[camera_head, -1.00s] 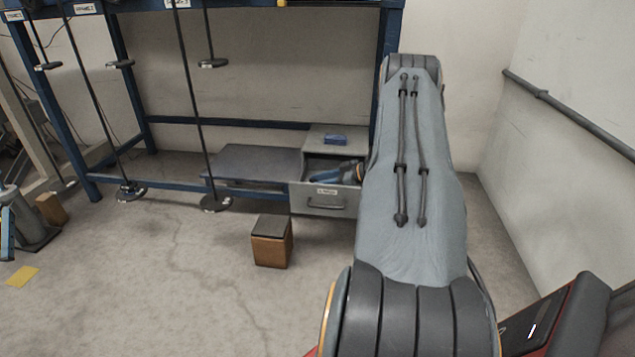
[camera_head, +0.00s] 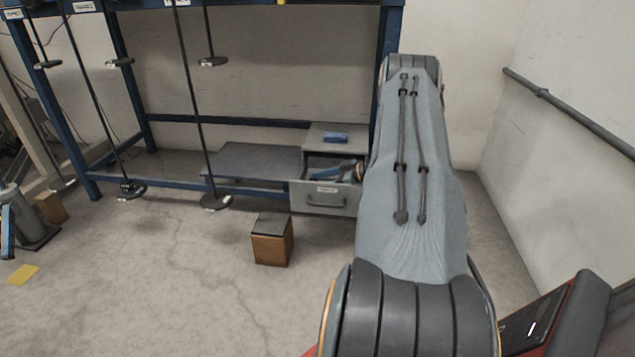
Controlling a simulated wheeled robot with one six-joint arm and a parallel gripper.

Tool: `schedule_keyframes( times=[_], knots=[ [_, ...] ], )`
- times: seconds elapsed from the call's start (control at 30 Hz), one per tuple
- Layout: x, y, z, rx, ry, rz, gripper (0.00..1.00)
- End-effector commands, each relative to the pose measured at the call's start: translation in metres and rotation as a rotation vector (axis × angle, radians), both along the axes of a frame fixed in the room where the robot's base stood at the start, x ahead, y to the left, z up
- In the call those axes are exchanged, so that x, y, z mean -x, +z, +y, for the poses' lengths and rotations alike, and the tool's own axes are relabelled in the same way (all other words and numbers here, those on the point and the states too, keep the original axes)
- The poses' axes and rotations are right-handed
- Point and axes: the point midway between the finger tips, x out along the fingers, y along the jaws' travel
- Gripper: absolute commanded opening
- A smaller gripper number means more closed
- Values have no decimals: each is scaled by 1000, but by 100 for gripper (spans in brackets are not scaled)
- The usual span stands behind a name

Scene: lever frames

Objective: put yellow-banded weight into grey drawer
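The grey drawer (camera_head: 325,201) is pulled open at the right end of the low grey unit under the blue frame. A blue and dark part (camera_head: 345,172) shows at its opening, beside my arm. It looks like the end of my arm with my gripper, but its fingers cannot be made out. My arm's large grey links hide the drawer's right side and what lies behind them. I cannot make out a yellow-banded weight in this view.
A blue block (camera_head: 335,137) lies on the grey cabinet top. A brown box with a dark top (camera_head: 272,241) stands on the floor in front. Rods with dark discs (camera_head: 215,202) hang from the blue frame (camera_head: 73,150). A yellow patch (camera_head: 22,274) lies at left.

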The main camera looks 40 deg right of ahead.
Motion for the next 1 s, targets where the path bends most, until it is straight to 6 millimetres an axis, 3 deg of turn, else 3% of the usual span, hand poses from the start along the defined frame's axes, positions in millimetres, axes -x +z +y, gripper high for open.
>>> schedule_keyframes(
  times=[0.23, 0.63, 0.87, 1.0],
  knots=[
    [13, 8, -9, 0, -1, 0, 60],
    [58, 31, -37, 1, -1, -2, 60],
    [60, 30, -39, 0, 0, -1, 60],
    [46, 40, -34, 18, -16, -5, 60]
  ],
)
